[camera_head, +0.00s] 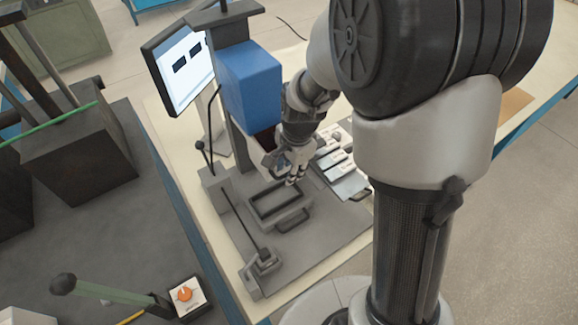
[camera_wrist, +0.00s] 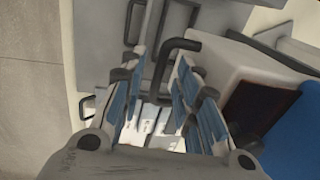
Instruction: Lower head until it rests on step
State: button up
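The blue head (camera_head: 250,85) hangs on a grey column (camera_head: 234,120) above the base plate. Its blue side also shows at the right of the wrist view (camera_wrist: 292,145). My gripper (camera_head: 293,176) is just below and right of the head, pointing down. In the wrist view my gripper's (camera_wrist: 160,88) blue-padded fingers stand apart. A dark bent bar (camera_wrist: 172,58) shows between and beyond them; I cannot tell whether they touch it. I cannot make out the step clearly; the head's underside is partly hidden by my gripper.
A grey tray with a slot (camera_head: 278,224) and front handle lies below my gripper. White labelled pieces (camera_head: 338,160) lie to its right. A monitor (camera_head: 182,68) is behind left. An orange-knob switch box (camera_head: 186,295) is lower left.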

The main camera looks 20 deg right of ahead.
jog(key=shift+c, duration=0.4)
grip_shut()
dwell(0.4)
